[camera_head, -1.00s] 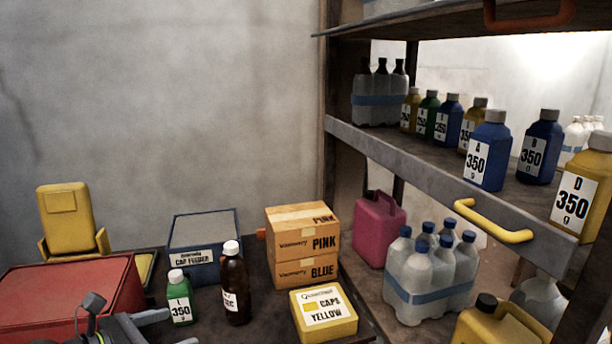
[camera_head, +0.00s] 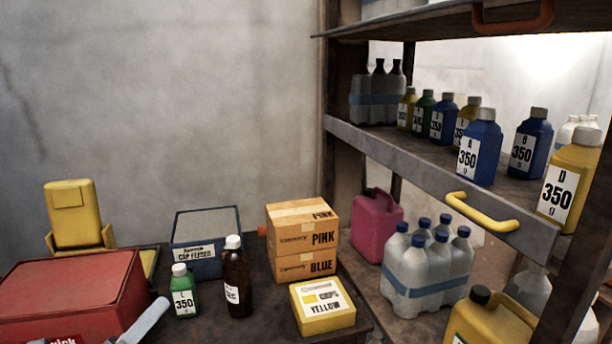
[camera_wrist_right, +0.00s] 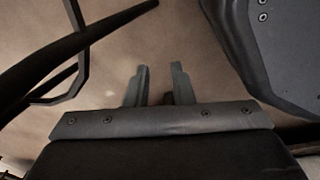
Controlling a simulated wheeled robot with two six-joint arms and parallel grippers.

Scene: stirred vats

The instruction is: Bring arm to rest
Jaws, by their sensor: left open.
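My left gripper (camera_head: 148,322) shows only as a grey finger at the bottom left edge of the head view, in front of the red box and beside the green bottle. It is open, with nothing seen in it; the rest of its arm is out of frame. My right gripper (camera_wrist_right: 159,84) shows in the right wrist view. Its two fingers stand apart with a gap between them and no object held, above a plain tan floor.
On the bench stand a red box (camera_head: 75,290), green bottle (camera_head: 184,297), brown bottle (camera_head: 237,285), blue cap feeder (camera_head: 205,240), cartons (camera_head: 300,238) and yellow caps box (camera_head: 322,306). A shelf rack (camera_head: 415,165) with bottles and a yellow handle (camera_head: 481,212) fills the right.

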